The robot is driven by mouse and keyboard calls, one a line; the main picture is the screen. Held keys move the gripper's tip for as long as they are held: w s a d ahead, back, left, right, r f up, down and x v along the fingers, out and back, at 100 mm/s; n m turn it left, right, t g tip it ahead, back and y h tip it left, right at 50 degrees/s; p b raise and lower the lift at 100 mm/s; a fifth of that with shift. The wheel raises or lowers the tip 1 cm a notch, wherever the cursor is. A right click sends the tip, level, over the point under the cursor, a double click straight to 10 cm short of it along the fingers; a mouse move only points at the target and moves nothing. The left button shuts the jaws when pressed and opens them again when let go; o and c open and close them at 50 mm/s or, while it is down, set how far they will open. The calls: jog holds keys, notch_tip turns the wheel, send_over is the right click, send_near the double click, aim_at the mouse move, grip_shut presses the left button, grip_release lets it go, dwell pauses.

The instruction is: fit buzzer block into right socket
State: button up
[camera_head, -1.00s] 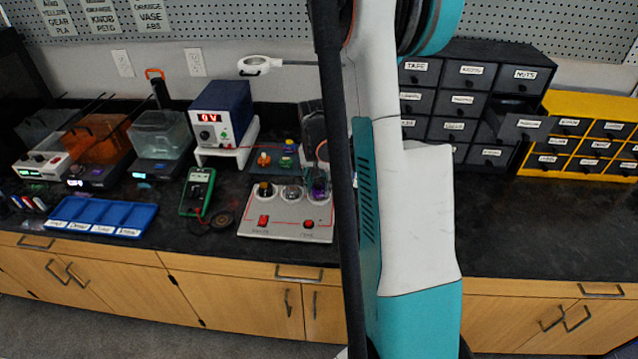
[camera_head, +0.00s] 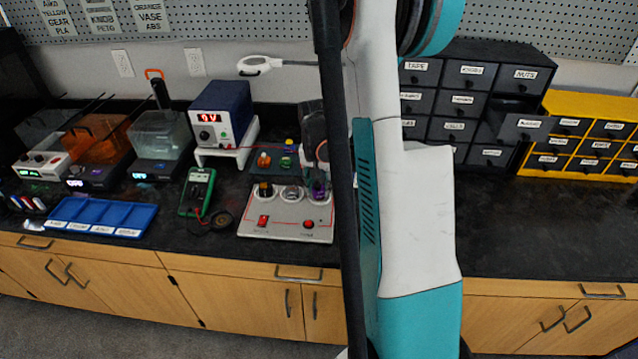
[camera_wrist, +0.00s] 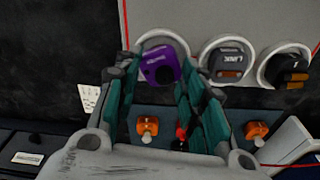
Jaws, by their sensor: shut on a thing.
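The purple buzzer block (camera_wrist: 160,66) with a dark round centre is between my gripper's (camera_wrist: 158,75) teal-padded fingers, which are shut on it. In the wrist view it sits at the round, light-rimmed socket at the left end of the panel, which is the right socket in the head view. The grey panel (camera_head: 285,225) shows the purple block (camera_head: 319,190) at that right socket. I cannot tell whether the block is fully seated. The middle socket holds a block marked LINK (camera_wrist: 229,60); the other end socket holds a dark block with orange (camera_wrist: 289,72).
Behind the panel is a small board with orange parts (camera_wrist: 147,126). A power supply (camera_head: 222,112) on a white stand, a green multimeter (camera_head: 197,192) and a blue tray (camera_head: 100,216) stand to the left. My arm hides the bench right of the panel.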

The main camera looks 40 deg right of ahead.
aim_at(318, 192)
jog(key=shift+f+b, duration=0.45)
jog(key=shift+f, duration=0.1)
jog(key=o, duration=0.6)
jog(key=shift+o, duration=0.2)
notch_tip(318, 192, up, 11)
jog(key=a+p, duration=0.1)
jog(key=p, duration=0.6)
jog(key=shift+s, duration=0.3)
jog(key=shift+a, duration=0.1)
